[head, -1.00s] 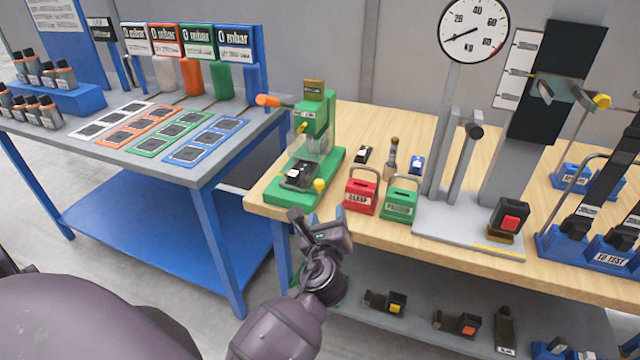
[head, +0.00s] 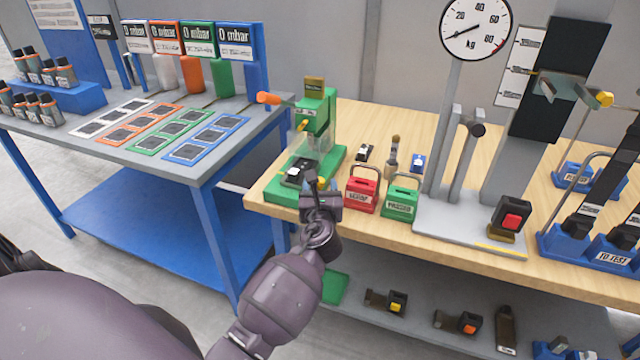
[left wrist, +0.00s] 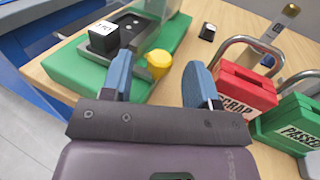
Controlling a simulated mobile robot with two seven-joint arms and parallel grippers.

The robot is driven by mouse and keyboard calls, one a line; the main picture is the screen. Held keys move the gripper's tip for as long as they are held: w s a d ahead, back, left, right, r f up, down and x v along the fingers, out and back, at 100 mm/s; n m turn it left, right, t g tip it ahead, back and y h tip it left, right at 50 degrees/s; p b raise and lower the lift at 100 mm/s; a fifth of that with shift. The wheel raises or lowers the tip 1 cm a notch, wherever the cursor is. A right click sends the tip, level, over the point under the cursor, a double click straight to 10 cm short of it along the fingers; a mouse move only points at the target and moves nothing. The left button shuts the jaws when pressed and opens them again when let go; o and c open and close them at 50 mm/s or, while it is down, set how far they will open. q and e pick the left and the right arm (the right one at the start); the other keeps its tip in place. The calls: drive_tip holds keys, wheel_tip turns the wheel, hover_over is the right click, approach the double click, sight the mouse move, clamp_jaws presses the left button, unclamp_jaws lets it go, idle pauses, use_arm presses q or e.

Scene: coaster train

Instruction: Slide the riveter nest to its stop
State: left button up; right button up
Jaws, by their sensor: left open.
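The green riveter (head: 318,125) stands at the left end of the wooden bench, with an orange handle (head: 268,98) at its upper left. Its dark nest (head: 298,173) carries a black block with a white label and sits at the front of the green base. In the left wrist view the nest (left wrist: 134,24) shows with a yellow knob (left wrist: 158,63) at its near corner. My left gripper (head: 322,187) is open in front of the base. In the left wrist view the knob lies ahead, between its blue fingertips (left wrist: 160,75). My right gripper is out of view.
A red scrap box (head: 361,195) and a green passed box (head: 400,202) with raised handles stand close right of my left gripper. A grey test stand (head: 468,225) is farther right. The blue side table (head: 205,170) stands to the left.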

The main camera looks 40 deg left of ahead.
use_arm(q)
drive_tip(key=shift+x, duration=1)
clamp_jaws()
